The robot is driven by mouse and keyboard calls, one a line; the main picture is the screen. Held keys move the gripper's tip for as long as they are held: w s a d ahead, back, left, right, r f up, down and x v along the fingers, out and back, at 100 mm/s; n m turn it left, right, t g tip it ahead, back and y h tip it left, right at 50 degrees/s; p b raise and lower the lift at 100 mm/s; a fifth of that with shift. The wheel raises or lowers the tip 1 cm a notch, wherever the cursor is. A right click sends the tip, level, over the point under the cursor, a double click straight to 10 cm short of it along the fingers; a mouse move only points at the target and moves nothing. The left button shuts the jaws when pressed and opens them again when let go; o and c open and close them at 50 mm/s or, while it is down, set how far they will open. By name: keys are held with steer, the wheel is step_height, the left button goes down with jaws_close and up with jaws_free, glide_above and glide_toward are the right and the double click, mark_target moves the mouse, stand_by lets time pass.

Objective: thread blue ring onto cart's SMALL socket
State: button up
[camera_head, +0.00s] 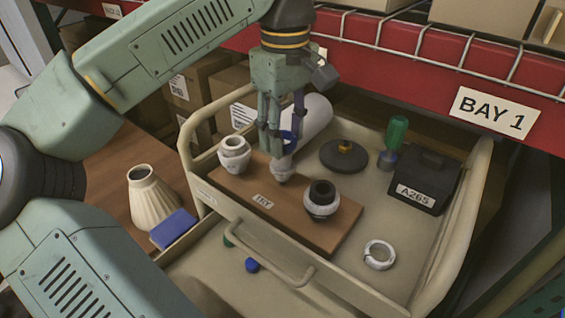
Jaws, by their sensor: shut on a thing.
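The cart (410,285) carries a brown board (225,188) with three sockets in a row. The left socket (235,160) is pale and wide. The middle socket (283,172) looks the smallest. The right socket (321,201) is pale with a black top. My gripper (276,145) points down just above the middle socket, shut on the blue ring (288,136). Only part of the ring shows; the fingers hide the rest. Whether the ring touches the socket I cannot tell.
On the cart are a white cylinder (318,114), a dark disc (340,157), a green-handled tool (397,133), a black box (425,178) and a pale split ring (380,255). A ribbed vase (155,200) stands left. The cart's raised rim surrounds the board.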

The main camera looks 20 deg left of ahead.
mark_target(284, 166)
steer(key=shift+f+b, duration=0.8)
steer(key=shift+f, duration=0.5)
steer(key=shift+f+b, duration=0.4)
steer(key=shift+f, duration=0.25)
stand_by(0.5)
steer(key=shift+o, duration=1.3)
jaws_close()
steer(key=shift+f, duration=0.15)
